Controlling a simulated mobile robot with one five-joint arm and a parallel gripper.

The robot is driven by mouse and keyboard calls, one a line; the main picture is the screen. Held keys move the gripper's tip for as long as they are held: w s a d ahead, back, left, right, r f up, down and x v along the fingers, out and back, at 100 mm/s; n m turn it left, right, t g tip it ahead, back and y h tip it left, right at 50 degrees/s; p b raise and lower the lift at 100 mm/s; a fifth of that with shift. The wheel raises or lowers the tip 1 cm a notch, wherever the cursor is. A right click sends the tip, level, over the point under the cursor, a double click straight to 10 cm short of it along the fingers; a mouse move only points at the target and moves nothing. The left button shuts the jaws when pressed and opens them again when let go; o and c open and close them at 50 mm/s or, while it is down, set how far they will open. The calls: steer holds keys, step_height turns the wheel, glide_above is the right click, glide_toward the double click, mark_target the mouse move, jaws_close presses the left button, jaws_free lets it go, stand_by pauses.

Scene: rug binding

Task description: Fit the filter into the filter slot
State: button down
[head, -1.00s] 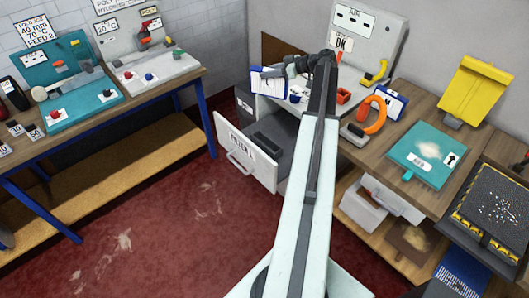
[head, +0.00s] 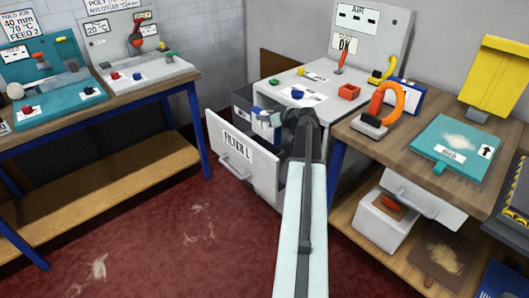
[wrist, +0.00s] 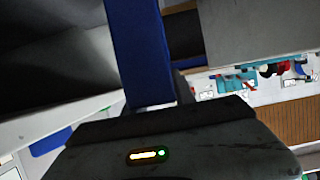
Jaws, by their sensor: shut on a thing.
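The filter (head: 261,127), white with blue edging, shows small beside my gripper (head: 284,121) in the head view. It is at the open drawer marked FILTER L (head: 238,150), over or partly inside it; I cannot tell how deep. In the wrist view a blue bar, which looks like the filter's edge (wrist: 140,50), runs up from my gripper's dark body. My gripper is shut on the filter. The filter slot itself is hidden by the drawer front, the filter and my arm.
The grey machine top (head: 300,85) with knobs and a red block (head: 349,92) lies behind the drawer. An orange ring-handled tool (head: 388,100) and a teal box (head: 457,145) stand on the right bench. A second bench (head: 120,95) is at left. Red floor is clear between.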

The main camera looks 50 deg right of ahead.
mark_target(265, 134)
step_height(265, 134, down, 10)
steer(key=b, duration=0.8)
steer(key=shift+r+b, duration=0.1)
steer(key=shift+b, duration=0.2)
steer(key=shift+r, duration=0.25)
steer(key=shift+f, duration=0.15)
steer(key=c, duration=1)
jaws_free()
steer(key=shift+c, duration=0.2)
